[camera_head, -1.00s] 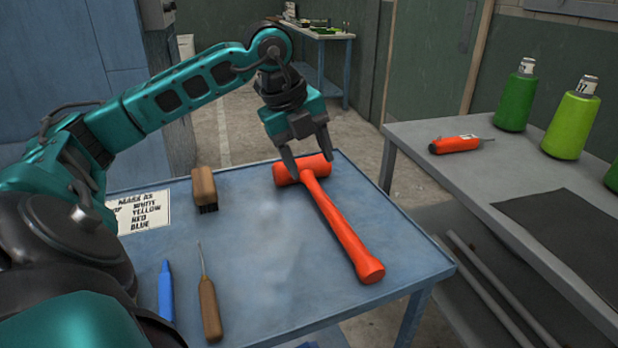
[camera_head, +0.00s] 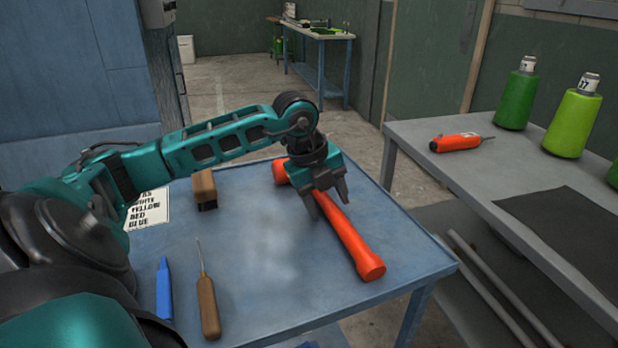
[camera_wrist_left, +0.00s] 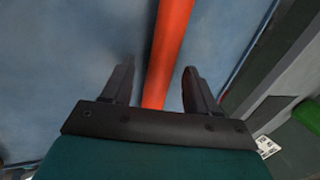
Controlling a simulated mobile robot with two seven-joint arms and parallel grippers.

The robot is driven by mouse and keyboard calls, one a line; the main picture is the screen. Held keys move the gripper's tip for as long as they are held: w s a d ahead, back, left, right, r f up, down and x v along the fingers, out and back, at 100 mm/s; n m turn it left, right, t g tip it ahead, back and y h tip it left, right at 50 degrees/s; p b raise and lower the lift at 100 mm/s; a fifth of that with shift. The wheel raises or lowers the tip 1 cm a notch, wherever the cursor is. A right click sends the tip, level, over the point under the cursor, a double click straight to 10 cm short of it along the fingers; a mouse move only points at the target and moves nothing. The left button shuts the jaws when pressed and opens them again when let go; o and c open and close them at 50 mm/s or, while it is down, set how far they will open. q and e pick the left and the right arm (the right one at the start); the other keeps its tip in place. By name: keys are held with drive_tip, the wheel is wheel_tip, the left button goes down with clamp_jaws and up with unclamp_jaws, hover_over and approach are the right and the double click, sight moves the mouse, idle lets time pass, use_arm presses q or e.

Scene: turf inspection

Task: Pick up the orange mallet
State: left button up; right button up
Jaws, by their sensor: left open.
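The orange mallet (camera_head: 357,246) lies on the blue table (camera_head: 262,262). Its handle slants toward the front right. Its head is at the back, mostly hidden behind my left gripper. My left gripper (camera_head: 328,211) is open and points down over the handle, close to the head end. In the left wrist view, the orange handle (camera_wrist_left: 168,55) runs between the two open fingers (camera_wrist_left: 155,85), with a gap on each side. The fingers do not grip it. My right gripper is not in view.
A wooden-backed brush (camera_head: 204,187), a blue marker (camera_head: 164,290) and a wooden-handled awl (camera_head: 208,305) lie left of the mallet. A printed sign (camera_head: 148,209) is partly behind my arm. A grey bench (camera_head: 440,190) at right holds green spools (camera_head: 573,122) and an orange tool (camera_head: 455,142).

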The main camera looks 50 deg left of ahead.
use_arm(q)
clamp_jaws()
drive_tip(key=shift+r, duration=0.15)
idle(0.5)
drive_tip(key=shift+r, duration=0.15)
